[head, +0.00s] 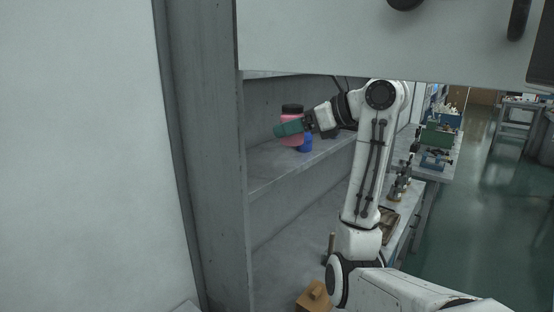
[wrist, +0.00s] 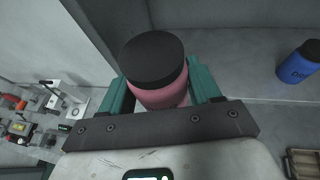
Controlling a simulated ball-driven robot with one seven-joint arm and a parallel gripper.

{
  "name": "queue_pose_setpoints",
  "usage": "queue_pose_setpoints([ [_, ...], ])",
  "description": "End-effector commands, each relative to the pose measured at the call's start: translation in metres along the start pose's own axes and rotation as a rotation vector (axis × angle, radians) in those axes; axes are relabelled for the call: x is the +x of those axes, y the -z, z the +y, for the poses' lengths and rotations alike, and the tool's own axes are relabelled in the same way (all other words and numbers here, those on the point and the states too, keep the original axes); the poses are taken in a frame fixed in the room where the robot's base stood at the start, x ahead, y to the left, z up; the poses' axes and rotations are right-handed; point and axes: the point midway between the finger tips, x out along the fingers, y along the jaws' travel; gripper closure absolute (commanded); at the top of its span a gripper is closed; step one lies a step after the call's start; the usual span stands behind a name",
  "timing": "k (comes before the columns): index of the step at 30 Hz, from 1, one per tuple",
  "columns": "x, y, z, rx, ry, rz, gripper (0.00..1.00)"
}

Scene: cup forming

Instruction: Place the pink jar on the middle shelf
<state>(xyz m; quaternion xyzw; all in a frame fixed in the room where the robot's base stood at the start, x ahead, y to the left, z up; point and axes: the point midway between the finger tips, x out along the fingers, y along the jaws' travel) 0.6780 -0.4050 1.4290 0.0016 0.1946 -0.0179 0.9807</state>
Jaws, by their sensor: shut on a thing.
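The pink jar (head: 291,117) with a black lid is upright in my gripper in the head view. My gripper (head: 289,128) has green fingers closed around the jar's body. In the wrist view the jar (wrist: 160,95) sits between the two green fingers of my gripper (wrist: 160,88), its black lid towards the camera. The middle shelf (head: 280,165) is a grey ledge, and the jar appears over it or at it; I cannot tell whether its base touches.
A blue bottle (head: 306,142) stands on the shelf just right of the jar; it also shows at the right in the wrist view (wrist: 298,62). A grey upright panel (head: 205,150) borders the shelf on the left. The shelf's front left is clear. A wooden box (head: 313,297) sits below.

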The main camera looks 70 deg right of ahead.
Motion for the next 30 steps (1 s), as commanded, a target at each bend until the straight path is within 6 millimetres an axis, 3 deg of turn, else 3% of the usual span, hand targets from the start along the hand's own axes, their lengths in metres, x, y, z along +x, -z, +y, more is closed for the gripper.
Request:
queue_pose_setpoints([
  [5,0.002,-0.01,-0.002,0.002,0.001,0.0,0.76],
  [12,0.043,-0.008,-0.02,0.008,-0.006,0.002,0.76],
  [20,0.076,-0.006,-0.04,0.005,-0.001,-0.003,0.76],
  [30,0.118,0.019,-0.059,0.007,0.001,0.005,0.76],
])
